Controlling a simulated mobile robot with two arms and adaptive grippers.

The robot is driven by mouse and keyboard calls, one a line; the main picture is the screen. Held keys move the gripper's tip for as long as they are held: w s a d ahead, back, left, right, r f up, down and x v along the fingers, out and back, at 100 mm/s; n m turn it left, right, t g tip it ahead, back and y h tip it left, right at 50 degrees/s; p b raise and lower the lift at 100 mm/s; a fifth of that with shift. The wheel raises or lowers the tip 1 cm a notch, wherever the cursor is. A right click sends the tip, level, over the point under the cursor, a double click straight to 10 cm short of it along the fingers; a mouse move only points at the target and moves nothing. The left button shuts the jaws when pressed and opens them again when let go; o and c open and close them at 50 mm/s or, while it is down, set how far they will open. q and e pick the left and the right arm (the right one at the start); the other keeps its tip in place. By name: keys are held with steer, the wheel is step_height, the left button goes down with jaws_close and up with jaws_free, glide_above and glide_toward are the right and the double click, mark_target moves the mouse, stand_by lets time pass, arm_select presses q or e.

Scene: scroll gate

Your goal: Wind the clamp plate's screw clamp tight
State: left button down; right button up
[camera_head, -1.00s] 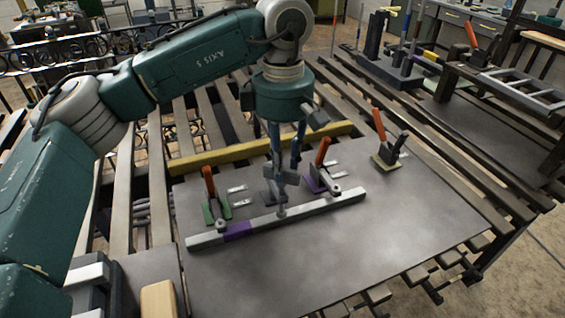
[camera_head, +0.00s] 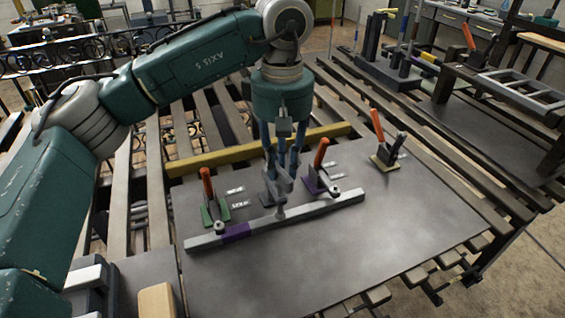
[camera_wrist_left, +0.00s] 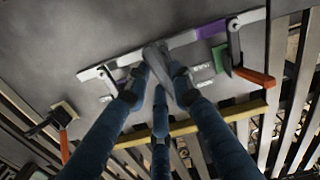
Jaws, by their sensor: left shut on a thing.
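The screw clamp (camera_head: 281,212) is a grey upright piece between two toggle clamps, its foot on a long grey bar with a purple band (camera_head: 236,231). A small dark blue-grey plate (camera_head: 266,200) shows beside its base; I cannot tell whether it is the clamp plate. My left gripper (camera_head: 281,180) points down from above, its blue fingers shut on the top of the screw clamp. In the left wrist view the fingers (camera_wrist_left: 157,75) close around the grey clamp part, hiding its top. My right gripper is out of view.
A green-based toggle clamp (camera_head: 214,211) stands left, a purple-based one (camera_head: 318,182) right, both with raised orange handles. Another clamp (camera_head: 386,158) stands farther right. A yellow bar (camera_head: 225,153) lies behind. The metal sheet in front (camera_head: 340,250) is clear.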

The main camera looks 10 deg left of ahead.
mark_target(282, 168)
arm_select(q)
steer(key=shift+w+r, duration=0.15)
steer(key=shift+r, duration=0.15)
steer(key=c, duration=1.5)
jaws_free()
steer(key=shift+f, duration=0.15)
step_height(282, 168, up, 12)
